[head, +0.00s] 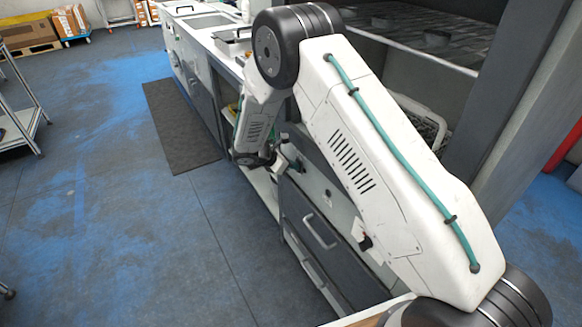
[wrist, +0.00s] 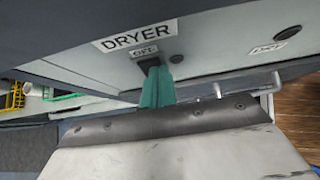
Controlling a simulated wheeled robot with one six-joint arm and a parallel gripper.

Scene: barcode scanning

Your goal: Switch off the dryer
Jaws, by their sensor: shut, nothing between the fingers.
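In the wrist view a pale panel (wrist: 215,52) carries a white "DRYER" label (wrist: 138,36). Below it is a small label that appears to read "OFF" (wrist: 144,50), with a dark switch (wrist: 147,63) under it. My gripper (wrist: 155,74) has teal fingers, shut and empty, with tips right at the switch and covering part of it. I cannot tell whether they touch it or which way the switch is set. In the head view my gripper (head: 298,165) is at the machine's front panel, partly hidden by my arm.
A round dark knob (wrist: 176,59) sits just right of my fingers, and another small label (wrist: 268,48) is further right. The blue-grey floor (head: 130,220) is open at left.

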